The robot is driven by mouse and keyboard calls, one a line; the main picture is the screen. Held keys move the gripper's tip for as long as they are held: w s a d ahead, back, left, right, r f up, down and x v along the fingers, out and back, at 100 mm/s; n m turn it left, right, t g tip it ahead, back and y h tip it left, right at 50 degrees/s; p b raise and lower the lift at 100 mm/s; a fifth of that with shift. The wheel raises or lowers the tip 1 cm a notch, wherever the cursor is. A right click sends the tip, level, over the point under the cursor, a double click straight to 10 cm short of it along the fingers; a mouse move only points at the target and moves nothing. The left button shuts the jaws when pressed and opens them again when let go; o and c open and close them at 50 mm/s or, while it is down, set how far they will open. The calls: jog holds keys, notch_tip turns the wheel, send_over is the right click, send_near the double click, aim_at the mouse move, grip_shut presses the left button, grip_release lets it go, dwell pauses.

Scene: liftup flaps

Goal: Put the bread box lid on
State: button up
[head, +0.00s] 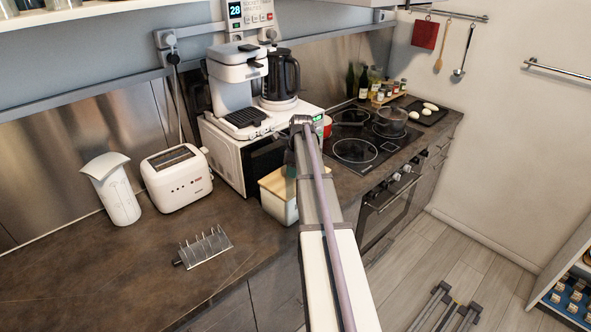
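The bread box (277,208) is a cream-white box on the worktop, right of the toaster and in front of the white microwave. A light wood-coloured surface (271,183) shows at its top. I cannot tell whether this is the lid resting on the box or how it is seated. My arm crosses in front of the box and hides its right side. A small green patch shows at the box's top beside my arm. My gripper is not clearly visible; the far end of my arm is hidden behind its nearer links.
A toaster (178,178), a white jug-like container (112,188) and a metal toast rack (204,247) stand on the left worktop. A coffee machine (238,88) and black kettle (279,77) stand on the microwave. The front-left worktop is clear.

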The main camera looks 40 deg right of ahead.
jog(key=shift+o, duration=1)
notch_tip(320, 180, up, 12)
jog(key=s+p, duration=0.1)
jog(key=p, duration=1.1)
jog(key=shift+s+d+r, duration=0.2)
jog(key=shift+d+r, duration=0.05)
jog(key=shift+d, duration=0.05)
jog(key=s+a+n, duration=0.4)
jog(key=a+n, duration=0.5)
jog(key=a, duration=0.5)
jog(key=s+a+n, duration=0.4)
jog(key=a+n, duration=0.5)
jog(key=a, duration=0.5)
jog(key=s+a+n+g, duration=0.1)
jog(key=s+a+n, duration=0.9)
jog(key=a+n, duration=0.2)
jog(key=shift+a+f+n+h, duration=0.2)
jog(key=shift+n+h, duration=0.1)
jog(key=shift+n, duration=0.4)
